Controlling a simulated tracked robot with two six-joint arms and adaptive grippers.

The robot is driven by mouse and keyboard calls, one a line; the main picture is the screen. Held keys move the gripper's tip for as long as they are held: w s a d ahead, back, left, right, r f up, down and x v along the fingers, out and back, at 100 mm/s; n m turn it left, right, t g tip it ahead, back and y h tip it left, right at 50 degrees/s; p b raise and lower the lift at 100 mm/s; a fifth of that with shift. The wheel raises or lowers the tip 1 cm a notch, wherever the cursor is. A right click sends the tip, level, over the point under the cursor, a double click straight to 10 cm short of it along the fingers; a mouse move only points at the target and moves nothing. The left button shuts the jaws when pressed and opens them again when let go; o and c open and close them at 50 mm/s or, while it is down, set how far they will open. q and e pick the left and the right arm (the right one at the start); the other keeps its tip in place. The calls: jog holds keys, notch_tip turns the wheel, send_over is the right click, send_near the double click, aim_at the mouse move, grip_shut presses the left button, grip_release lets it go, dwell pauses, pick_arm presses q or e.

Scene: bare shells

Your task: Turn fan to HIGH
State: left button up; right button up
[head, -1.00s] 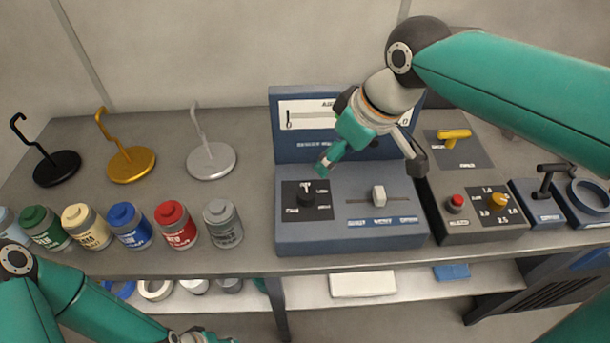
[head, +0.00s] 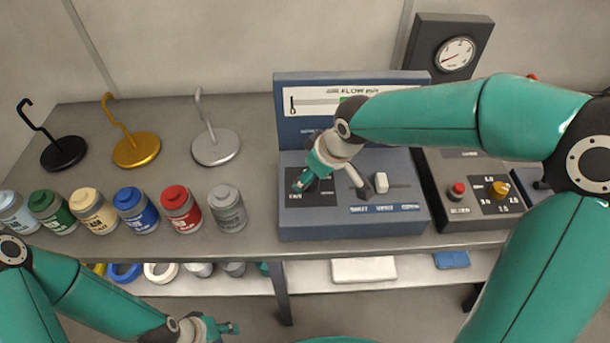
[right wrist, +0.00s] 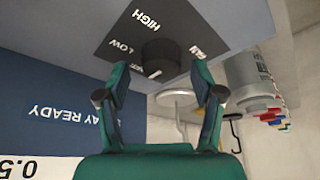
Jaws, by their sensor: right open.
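The black fan knob (right wrist: 160,57) sits on a dark plate (right wrist: 118,35) marked HIGH, LOW and a partly covered word. A white mark shows at the knob's near edge in the right wrist view, on the side away from HIGH. My right gripper (right wrist: 160,75) is open, its two green fingers pointing at the knob, one on each side; I cannot tell whether they touch it. In the head view my right gripper (head: 302,184) is over the dark plate and hides the knob. My left gripper (head: 230,328) is low in front of the shelf, its fingers too small to read.
The blue console (head: 350,229) also has a white slider (head: 381,183) right of the plate. A box with a red button (head: 457,190) and yellow knob (head: 498,189) stands further right. Several paint jars, such as the grey one (head: 228,208), and hook stands are to the left.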

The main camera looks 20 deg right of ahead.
jog(key=shift+w+a+f, duration=0.1)
jog(key=shift+w+f, duration=0.05)
jog(key=shift+f, duration=0.3)
